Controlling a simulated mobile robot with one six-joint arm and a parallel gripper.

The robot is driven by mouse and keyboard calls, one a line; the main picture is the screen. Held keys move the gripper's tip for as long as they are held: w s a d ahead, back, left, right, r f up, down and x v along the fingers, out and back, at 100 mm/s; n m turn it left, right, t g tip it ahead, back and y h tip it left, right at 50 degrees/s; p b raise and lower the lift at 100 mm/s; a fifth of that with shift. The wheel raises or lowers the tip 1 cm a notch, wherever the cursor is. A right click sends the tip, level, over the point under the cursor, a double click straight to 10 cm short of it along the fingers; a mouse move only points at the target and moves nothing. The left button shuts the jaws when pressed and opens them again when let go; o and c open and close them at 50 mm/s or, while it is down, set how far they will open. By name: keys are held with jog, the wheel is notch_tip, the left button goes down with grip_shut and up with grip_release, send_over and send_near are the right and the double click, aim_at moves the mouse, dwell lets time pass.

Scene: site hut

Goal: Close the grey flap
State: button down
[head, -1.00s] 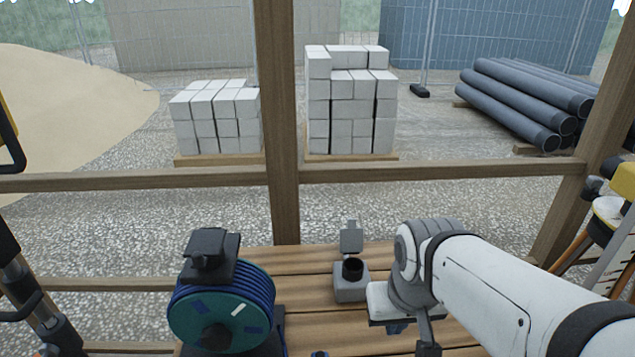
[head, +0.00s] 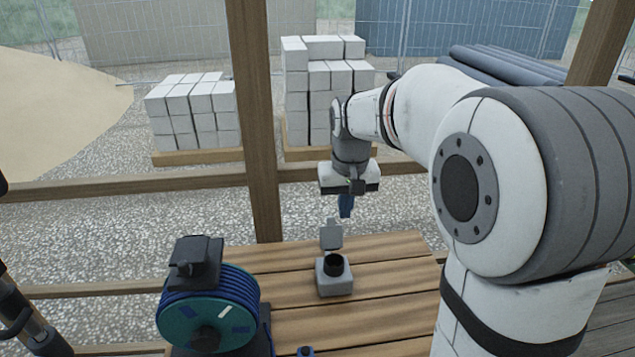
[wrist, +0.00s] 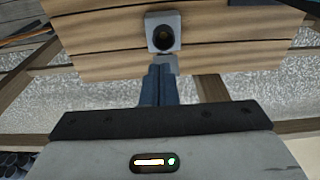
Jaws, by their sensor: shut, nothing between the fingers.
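The grey flap (head: 331,235) stands upright, open, at the back edge of a small grey box (head: 335,284) on the wooden table. The box has a round dark opening in its top. My gripper (head: 346,206) is above and behind the flap, fingers shut and pointing down, with nothing between them. In the wrist view the shut blue fingers (wrist: 157,85) point toward the flap (wrist: 167,65), with the grey box (wrist: 162,34) beyond it. The fingers partly cover the flap there, and I cannot tell whether they touch it.
A cable reel (head: 208,310) with a dark block on top stands left of the box. A wooden post (head: 256,130) and rail rise behind the table (head: 390,262). The table right of the box is clear. White blocks (head: 320,75) are stacked outside.

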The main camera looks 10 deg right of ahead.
jog(key=p, duration=0.2)
send_over(331, 232)
jog(key=w+f+g+p, duration=0.15)
jog(key=w+f, duration=0.25)
jog(key=w, duration=0.4)
jog(key=s+f+p, duration=0.3)
jog(key=f, duration=0.5)
jog(key=shift+s+d+f, duration=0.15)
jog(key=shift+s+f, duration=0.05)
jog(key=shift+s, duration=0.05)
